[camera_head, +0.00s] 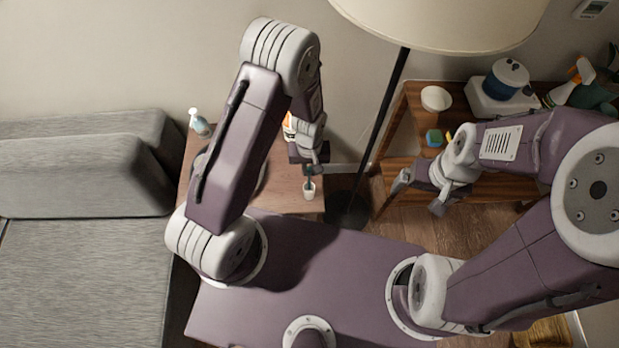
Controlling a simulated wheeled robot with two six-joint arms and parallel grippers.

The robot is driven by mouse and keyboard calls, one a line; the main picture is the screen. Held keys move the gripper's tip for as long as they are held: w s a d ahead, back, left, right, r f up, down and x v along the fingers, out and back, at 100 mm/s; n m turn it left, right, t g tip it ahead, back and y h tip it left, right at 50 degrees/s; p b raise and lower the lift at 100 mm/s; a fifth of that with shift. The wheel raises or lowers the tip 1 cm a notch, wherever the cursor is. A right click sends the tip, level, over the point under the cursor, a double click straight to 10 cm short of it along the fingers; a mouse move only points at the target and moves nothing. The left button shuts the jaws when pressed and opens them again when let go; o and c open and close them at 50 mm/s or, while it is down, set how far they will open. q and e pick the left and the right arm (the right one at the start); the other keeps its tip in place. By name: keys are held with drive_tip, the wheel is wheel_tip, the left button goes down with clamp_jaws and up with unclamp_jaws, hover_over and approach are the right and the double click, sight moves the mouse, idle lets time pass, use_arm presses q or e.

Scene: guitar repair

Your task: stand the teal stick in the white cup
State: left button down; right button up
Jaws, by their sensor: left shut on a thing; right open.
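The small white cup (309,191) stands near the right edge of the wooden side table. My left gripper (310,170) is just above the cup, shut on the teal stick (309,182). The stick looks like a short dark sliver between the fingers and the cup. Its lower end is at the cup's mouth, but I cannot tell how deep it reaches. Most of its upper part is hidden by the gripper. My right gripper (417,198) is open and empty, in front of the wooden shelf, well to the right of the cup.
A spray bottle (199,123) stands at the back left of the side table (290,190). An orange and white item (289,126) is partly hidden behind my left arm. A floor lamp (388,115) rises between table and shelf (407,115). A grey sofa (80,230) is at left.

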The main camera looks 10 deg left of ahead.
use_arm(q)
drive_tip(key=shift+f, duration=2.1)
drive_tip(key=shift+f, duration=0.15)
drive_tip(key=c, duration=1.5)
unclamp_jaws()
drive_tip(key=shift+o, duration=0.2)
